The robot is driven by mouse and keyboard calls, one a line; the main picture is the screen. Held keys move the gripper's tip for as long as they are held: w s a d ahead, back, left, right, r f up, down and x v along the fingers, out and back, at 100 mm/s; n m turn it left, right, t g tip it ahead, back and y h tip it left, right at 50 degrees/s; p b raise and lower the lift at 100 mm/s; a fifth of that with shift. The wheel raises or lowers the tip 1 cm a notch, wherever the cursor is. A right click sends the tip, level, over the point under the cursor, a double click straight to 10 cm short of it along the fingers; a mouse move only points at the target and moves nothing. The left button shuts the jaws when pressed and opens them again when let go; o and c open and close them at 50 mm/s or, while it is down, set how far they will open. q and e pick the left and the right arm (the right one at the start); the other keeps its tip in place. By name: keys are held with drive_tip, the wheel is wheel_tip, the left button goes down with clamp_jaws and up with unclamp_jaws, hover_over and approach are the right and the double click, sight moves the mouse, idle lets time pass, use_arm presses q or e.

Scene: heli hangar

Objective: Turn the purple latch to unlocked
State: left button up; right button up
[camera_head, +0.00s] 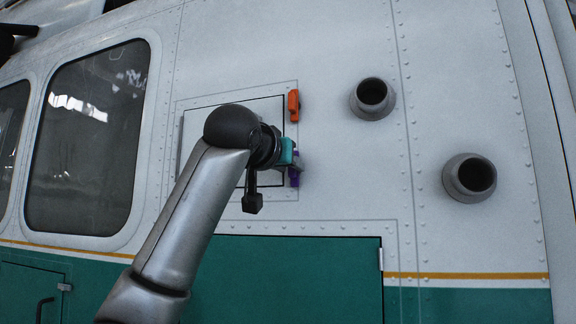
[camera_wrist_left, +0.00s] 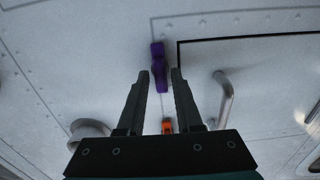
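The purple latch (camera_head: 294,178) sits at the lower right edge of a square hatch panel, partly hidden behind my left gripper (camera_head: 295,164). In the left wrist view, the purple latch (camera_wrist_left: 158,62) lies lengthwise ahead of my left gripper (camera_wrist_left: 161,76). Its near end shows between the two fingertips, which are apart with a gap on each side. The left gripper is open, and I cannot tell its depth to the latch. An orange latch (camera_head: 293,105) is at the panel's upper right edge, and shows between the finger bases in the wrist view (camera_wrist_left: 167,126). My right gripper is not in view.
The hatch panel (camera_head: 262,108) is partly covered by my left arm. A metal handle (camera_wrist_left: 224,98) stands out beside the right finger in the wrist view. Two round pipes (camera_head: 372,99) (camera_head: 470,177) stick out from the helicopter's side to the right. A window (camera_head: 88,140) is at left.

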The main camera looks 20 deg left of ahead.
use_arm(q)
drive_tip(key=shift+o, duration=0.8)
drive_tip(key=s+b, duration=0.6)
drive_tip(key=s, duration=0.9)
drive_tip(key=shift+a, duration=0.25)
drive_tip(key=shift+s, duration=0.15)
